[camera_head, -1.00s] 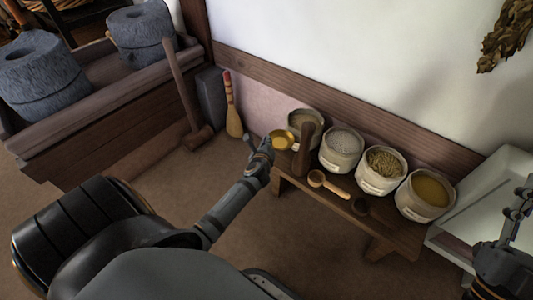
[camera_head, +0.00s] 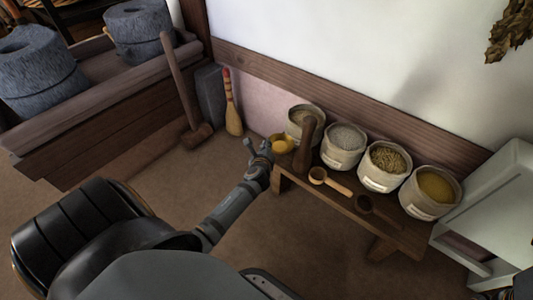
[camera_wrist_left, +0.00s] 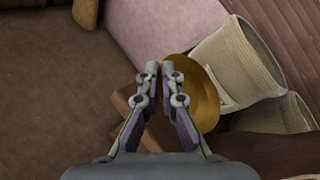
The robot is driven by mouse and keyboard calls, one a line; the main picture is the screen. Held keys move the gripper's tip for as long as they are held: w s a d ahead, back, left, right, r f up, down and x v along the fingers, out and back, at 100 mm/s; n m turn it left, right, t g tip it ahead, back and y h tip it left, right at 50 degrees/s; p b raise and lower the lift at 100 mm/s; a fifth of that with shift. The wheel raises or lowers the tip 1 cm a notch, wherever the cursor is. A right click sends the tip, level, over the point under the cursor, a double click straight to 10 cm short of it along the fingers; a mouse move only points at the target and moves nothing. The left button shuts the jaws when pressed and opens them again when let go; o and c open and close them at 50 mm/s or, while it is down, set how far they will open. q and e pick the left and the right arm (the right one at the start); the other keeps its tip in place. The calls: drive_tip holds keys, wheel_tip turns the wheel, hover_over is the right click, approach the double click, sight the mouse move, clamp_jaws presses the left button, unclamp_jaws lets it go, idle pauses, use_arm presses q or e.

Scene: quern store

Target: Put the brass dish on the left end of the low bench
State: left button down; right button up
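The brass dish (camera_head: 281,144) is at the left end of the low bench (camera_head: 345,206), beside the leftmost sack. In the left wrist view the dish (camera_wrist_left: 207,92) looks tilted and partly overlaps that sack. My left gripper (camera_head: 258,148) is at the dish's left side. In the left wrist view its fingertips (camera_wrist_left: 160,69) are close together and the right finger covers the dish's near edge. I cannot tell whether the rim is between the fingers. The contact under the dish is hidden. My right gripper is out of view; only a dark bit of arm shows at the lower right.
Several filled sacks (camera_head: 343,146) line the bench's back. A dark wooden pestle (camera_head: 306,147) stands right of the dish, with a scoop (camera_head: 330,181) in front. A white cabinet (camera_head: 500,205) stands at right.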

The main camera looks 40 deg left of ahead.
use_arm(q)
wheel_tip(320, 180, down, 4)
drive_tip(key=b, duration=0.3)
drive_tip(key=shift+r, duration=0.15)
drive_tip(key=c, duration=1.5)
unclamp_jaws()
